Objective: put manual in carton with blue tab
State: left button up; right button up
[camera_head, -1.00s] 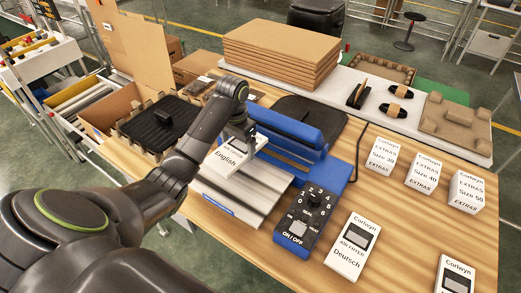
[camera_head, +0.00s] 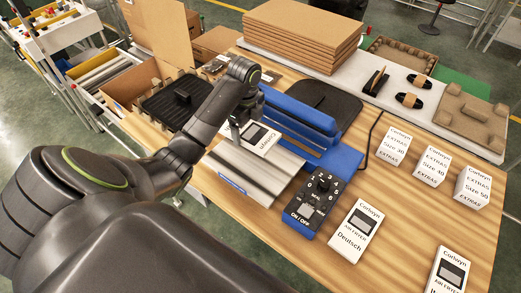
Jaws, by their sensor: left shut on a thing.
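My left gripper (camera_head: 238,134) is shut on a white manual (camera_head: 262,139) with a dark picture. It holds the manual over the metal plate of the blue sealing device, and the arm covers part of it. An open brown carton (camera_head: 128,84) stands at the left, beyond the gripper, with a raised flap. A black ribbed tray (camera_head: 174,103) sits in or against the carton, partly behind my arm. I cannot make out a blue tab on the carton now. My right gripper is not in view.
The blue device (camera_head: 300,118) and its control box (camera_head: 318,203) stand mid-table. A Deutsch manual (camera_head: 356,230) and another manual (camera_head: 450,271) lie at the front right. White extras boxes (camera_head: 432,165) stand right. Flat cardboard (camera_head: 303,35) is stacked at the back.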

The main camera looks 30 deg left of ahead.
aim_at(249, 155)
pick_arm(q)
jog(key=shift+f, duration=0.15)
jog(key=shift+m, duration=0.3)
notch_tip(249, 155, down, 10)
jog(key=shift+r, duration=0.2)
jog(key=shift+s+f, duration=0.1)
jog(key=shift+f, duration=0.05)
jog(key=o, duration=1)
